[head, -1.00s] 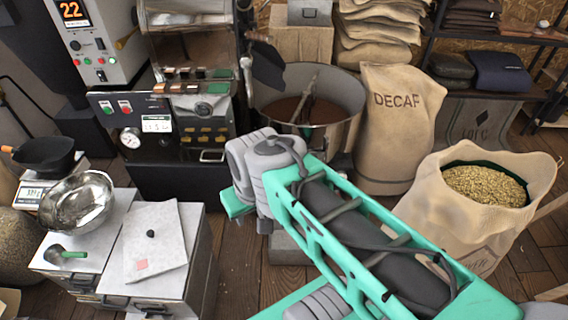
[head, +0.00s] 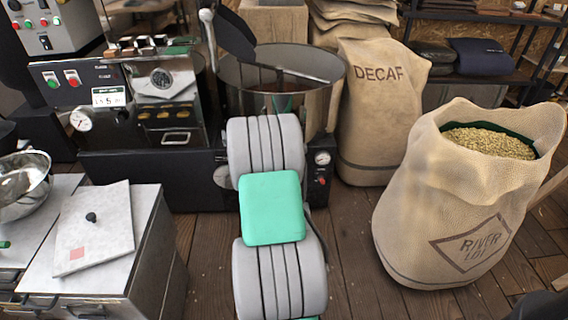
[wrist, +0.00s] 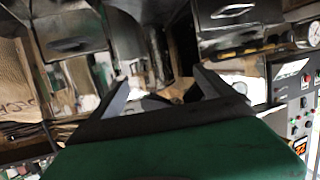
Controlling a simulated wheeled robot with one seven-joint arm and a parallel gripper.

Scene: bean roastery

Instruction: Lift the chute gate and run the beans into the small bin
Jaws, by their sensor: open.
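My gripper (wrist: 160,92) shows in the wrist view with its two dark fingers spread apart and nothing visible between them. A dark slanted plate (head: 234,38) and a grey lever (head: 209,38) with a rounded top stand at the left edge of the round metal drum (head: 325,100) of the roaster. I cannot tell whether either is the chute gate. No small bin can be clearly made out. The wrist view is tilted and blurred, with dark metal boxes with handles (wrist: 232,12) at the top.
The roaster's control panel (head: 75,78) stands left of the drum. A DECAF sack (head: 385,120) and an open sack of pale beans (head: 450,215) stand at right. A white-topped cabinet (head: 150,205) with a knobbed lid (head: 95,240) is at lower left. Wooden floor (head: 350,260) is clear between.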

